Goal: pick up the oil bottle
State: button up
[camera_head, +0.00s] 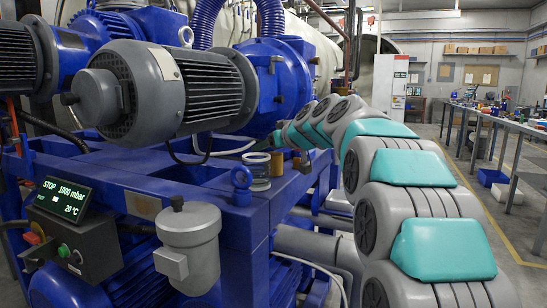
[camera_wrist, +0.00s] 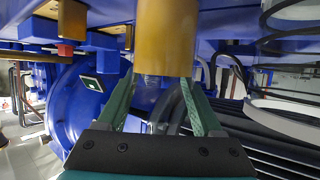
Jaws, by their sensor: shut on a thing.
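The oil bottle (camera_wrist: 165,35) shows in the wrist view as an amber, gold-brown cylinder at the top centre. Its upper part is cut off by the frame edge. My gripper (camera_wrist: 160,82) has its two green fingers on either side of the bottle's lower visible end, shut on it. In the head view, a small amber piece of the bottle (camera_head: 277,162) shows at the far end of my arm, on or just above the blue machine frame. My arm hides most of my gripper there, and I cannot tell whether the bottle touches the frame.
A large grey motor (camera_head: 165,95) is close on the left. A control box (camera_head: 75,235) is at front left. Workbenches (camera_head: 490,115) stand far right, beside open floor.

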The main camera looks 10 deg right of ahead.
jog(key=d+f+b+v, duration=0.1)
jog(key=b+v, duration=0.2)
jog(key=v, duration=1.3)
jog(key=shift+s, duration=0.45)
jog(key=shift+d, duration=0.1)
jog(key=w+a+r, duration=0.1)
jog(key=w+a, duration=0.1)
jog(key=a, duration=0.7)
jog(key=w+a+r, duration=0.1)
jog(key=a, duration=0.9)
jog(key=shift+w, duration=0.35)
jog(key=shift+d+r+m, duration=0.15)
jog(key=shift+r+m, duration=0.1)
jog(key=shift+m, duration=0.05)
